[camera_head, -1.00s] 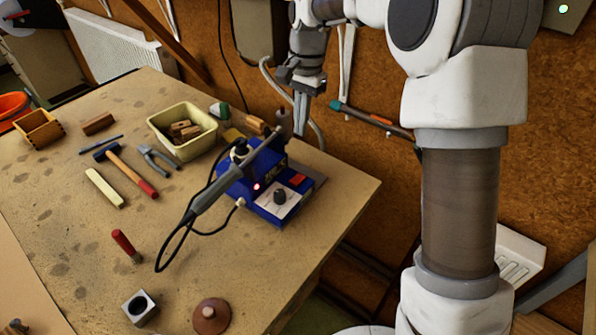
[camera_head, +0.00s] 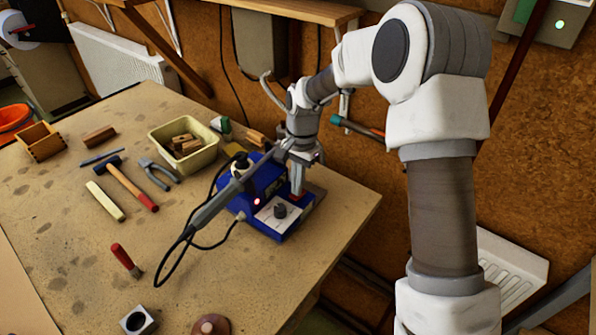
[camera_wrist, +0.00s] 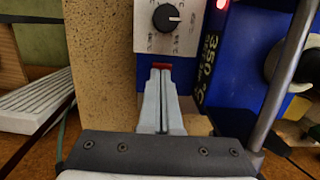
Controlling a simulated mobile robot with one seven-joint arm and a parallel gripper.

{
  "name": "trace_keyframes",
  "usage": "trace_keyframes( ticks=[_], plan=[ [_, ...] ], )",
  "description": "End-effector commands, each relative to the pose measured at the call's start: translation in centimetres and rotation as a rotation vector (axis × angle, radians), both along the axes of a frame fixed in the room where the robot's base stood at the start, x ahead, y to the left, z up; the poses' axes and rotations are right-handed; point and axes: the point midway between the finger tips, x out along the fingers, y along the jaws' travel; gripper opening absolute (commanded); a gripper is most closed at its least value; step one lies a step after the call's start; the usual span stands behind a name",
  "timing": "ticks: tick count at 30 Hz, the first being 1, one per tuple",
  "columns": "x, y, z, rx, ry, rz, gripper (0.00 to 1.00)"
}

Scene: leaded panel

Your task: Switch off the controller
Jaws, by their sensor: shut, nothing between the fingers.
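The controller (camera_head: 266,180) is a blue soldering station on the workbench, with a pale panel and a black knob (camera_head: 281,211). Its red light (camera_head: 257,202) is lit, and the light also shows at the top of the wrist view (camera_wrist: 222,4). A red switch (camera_wrist: 161,66) sits below the knob panel in the wrist view, partly covered by my fingertips. My gripper (camera_head: 298,194) is shut and empty, pointing down at the switch. The fingertips (camera_wrist: 160,74) overlap the switch; I cannot tell whether they touch it or how the switch is tilted.
A soldering iron (camera_head: 222,197) on its holder reaches across the controller's left side, its cable looping over the bench. A cream bin (camera_head: 208,155), a hammer (camera_head: 130,182), pliers (camera_head: 160,174) and a red-handled tool (camera_head: 124,258) lie left. The bench's right corner is clear.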

Motion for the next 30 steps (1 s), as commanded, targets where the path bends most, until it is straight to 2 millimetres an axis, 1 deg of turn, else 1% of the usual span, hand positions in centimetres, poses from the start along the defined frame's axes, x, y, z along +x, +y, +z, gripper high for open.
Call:
trace_keyframes(
  ticks=[3,13,19,20,30],
  plan=[
    [0.0,0.0,-0.4,0.0,0.0,-0.001,0.0],
    [0.0,0.1,-0.5,-0.001,-0.003,0.0,0.0],
    [-0.3,0.3,-1.6,-0.041,-0.056,0.004,0.0],
    [-0.2,0.2,-1.1,-0.04,-0.053,0.0,0.0],
    [-0.1,-0.1,-1.2,-0.039,-0.045,-0.001,0.0]
  ],
)
